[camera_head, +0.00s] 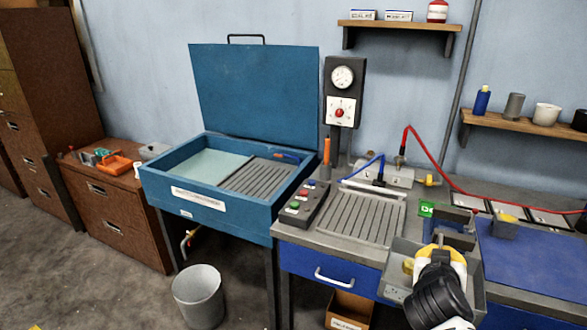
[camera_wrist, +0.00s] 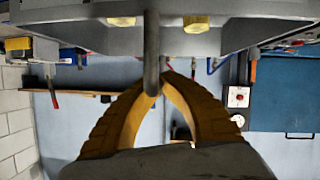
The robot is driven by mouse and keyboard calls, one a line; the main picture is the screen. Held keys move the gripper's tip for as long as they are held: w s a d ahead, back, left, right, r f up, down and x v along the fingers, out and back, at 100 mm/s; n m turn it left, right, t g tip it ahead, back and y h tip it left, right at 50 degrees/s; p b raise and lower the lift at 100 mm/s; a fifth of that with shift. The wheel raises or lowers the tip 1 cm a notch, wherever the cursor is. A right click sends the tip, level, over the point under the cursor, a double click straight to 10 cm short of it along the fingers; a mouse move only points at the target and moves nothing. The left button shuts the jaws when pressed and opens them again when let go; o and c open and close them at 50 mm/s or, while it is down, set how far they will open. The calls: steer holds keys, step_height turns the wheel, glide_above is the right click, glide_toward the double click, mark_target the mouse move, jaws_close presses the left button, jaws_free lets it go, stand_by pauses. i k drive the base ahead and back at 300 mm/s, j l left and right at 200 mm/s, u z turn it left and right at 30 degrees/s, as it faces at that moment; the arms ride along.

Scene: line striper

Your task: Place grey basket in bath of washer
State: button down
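The grey basket (camera_head: 396,283) is in the lower right of the head view, at the front of the workbench. It is an open box with yellow pieces inside. In the wrist view the basket (camera_wrist: 90,40) fills the top, and its grey handle bar runs down between my yellow fingers. My gripper (camera_wrist: 155,85) is shut on this handle; in the head view my gripper (camera_head: 445,255) partly hides the basket. The blue washer (camera_head: 207,222) stands left of the workbench with its lid (camera_head: 258,95) up. Its bath (camera_head: 200,163) holds pale green liquid, beside a slatted rack (camera_head: 258,178).
A control box (camera_head: 306,204) and a ribbed drain plate (camera_head: 362,217) lie between basket and washer. A gauge post (camera_head: 342,90) and an orange-handled tool (camera_head: 327,152) stand behind. A vise (camera_head: 447,228) is beside my gripper. A bucket (camera_head: 200,297) stands on the floor.

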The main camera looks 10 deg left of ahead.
mark_target(210, 178)
steer(key=i+j+u, duration=0.1)
steer(key=j+u, duration=0.2)
steer(key=u, duration=0.15)
steer(key=i+j+u, duration=0.2)
steer(key=u, duration=0.25)
steer(key=i+j+u, duration=0.2)
steer(key=u, duration=0.2)
steer(key=i+j+u, duration=0.2)
steer(key=u, duration=0.25)
steer(key=i+u, duration=0.25)
steer(key=u, duration=0.2)
steer(key=i+u, duration=0.35)
steer(key=i, duration=0.4)
steer(key=i+z, duration=0.2)
steer(key=z, duration=0.2)
steer(key=i+j+z, duration=0.15)
steer(key=z, duration=0.2)
steer(key=i+z, duration=0.15)
steer(key=z, duration=0.3)
steer(key=i+j+z, duration=0.1)
steer(key=z, duration=0.3)
steer(key=i+j+z, duration=0.15)
steer(key=z, duration=0.3)
steer(key=i+j+z, duration=0.1)
steer(key=z, duration=0.3)
steer(key=i+j+z, duration=0.2)
steer(key=z, duration=0.25)
steer(key=i+j+z, duration=0.15)
steer(key=j+z, duration=0.3)
